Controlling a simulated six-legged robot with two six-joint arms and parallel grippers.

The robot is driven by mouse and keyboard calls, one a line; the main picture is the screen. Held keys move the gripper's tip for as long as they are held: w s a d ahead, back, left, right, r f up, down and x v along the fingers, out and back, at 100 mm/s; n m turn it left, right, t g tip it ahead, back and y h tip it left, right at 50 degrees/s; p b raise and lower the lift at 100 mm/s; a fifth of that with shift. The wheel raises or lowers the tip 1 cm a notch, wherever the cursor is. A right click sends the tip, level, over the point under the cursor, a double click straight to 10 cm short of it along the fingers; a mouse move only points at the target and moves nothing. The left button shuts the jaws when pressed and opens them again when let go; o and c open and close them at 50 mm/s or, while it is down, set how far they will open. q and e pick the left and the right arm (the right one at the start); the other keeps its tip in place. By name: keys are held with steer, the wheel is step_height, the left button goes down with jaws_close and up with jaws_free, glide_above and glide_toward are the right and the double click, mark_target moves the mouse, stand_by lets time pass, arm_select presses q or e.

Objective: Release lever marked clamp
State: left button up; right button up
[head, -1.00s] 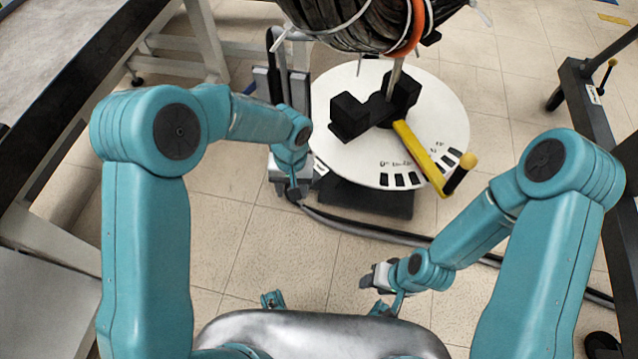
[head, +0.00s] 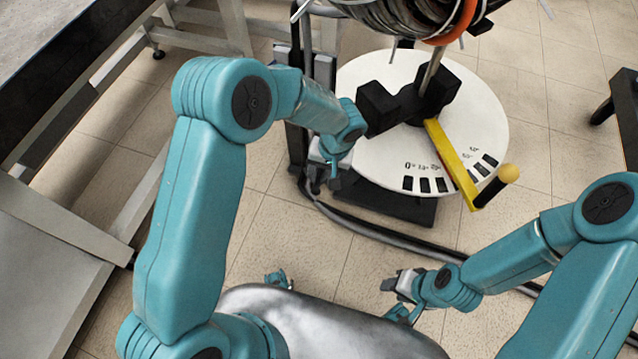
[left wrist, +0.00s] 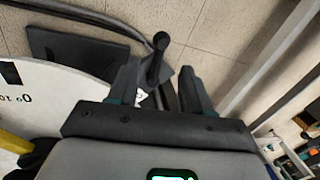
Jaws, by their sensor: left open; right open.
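A dark lever with a rounded end (left wrist: 158,55) shows in the left wrist view, between the fingertips of my left gripper (left wrist: 158,85). The gripper is open, with a finger on each side of the lever; I cannot tell whether either touches it. No clamp marking is readable. In the head view my left gripper (head: 322,178) is low beside the dark upright stand, left of the white disc, and partly hides the lever. My right gripper (head: 395,285) is open and empty above the floor, near my body.
A wound coil (head: 410,18) hangs above. A dark cable (head: 370,228) crosses the floor. A table (head: 60,70) stands at the left.

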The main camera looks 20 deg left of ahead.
mark_target(317, 185)
arm_select(q)
steer(key=f, duration=0.2)
steer(key=a+f+b, duration=0.1)
steer(key=f, duration=0.4)
steer(key=shift+a, duration=0.15)
jaws_close()
